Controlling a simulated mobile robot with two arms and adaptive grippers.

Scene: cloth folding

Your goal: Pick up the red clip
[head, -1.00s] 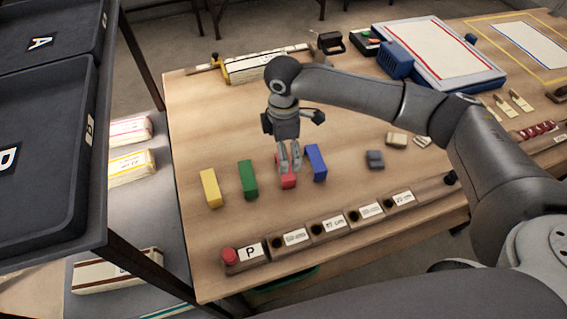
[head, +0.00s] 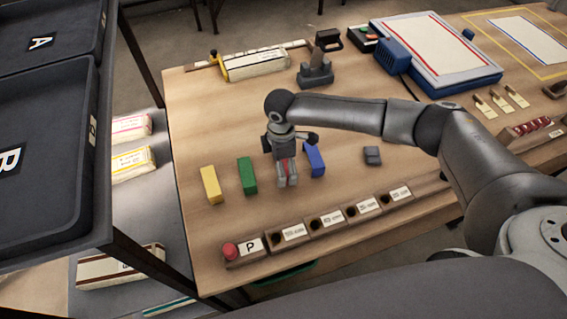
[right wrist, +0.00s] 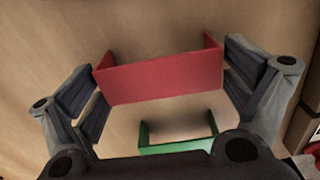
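The red clip (right wrist: 160,78) is a U-shaped piece on the wooden table, seen between the two fingers of my right gripper (right wrist: 165,85) in the right wrist view. The fingers are spread at its two ends, with narrow gaps and no clear grip on it. In the head view my right gripper (head: 287,180) is low over the clip. Only a strip of the red clip (head: 284,165) shows there; the fingers hide the rest. My left gripper is in neither view.
A blue clip (head: 314,160) stands close right of the gripper. Green (head: 247,177) and yellow (head: 210,186) clips stand to the left. A row of wooden labelled blocks (head: 328,222) lies along the front edge. Bare table lies behind the clips.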

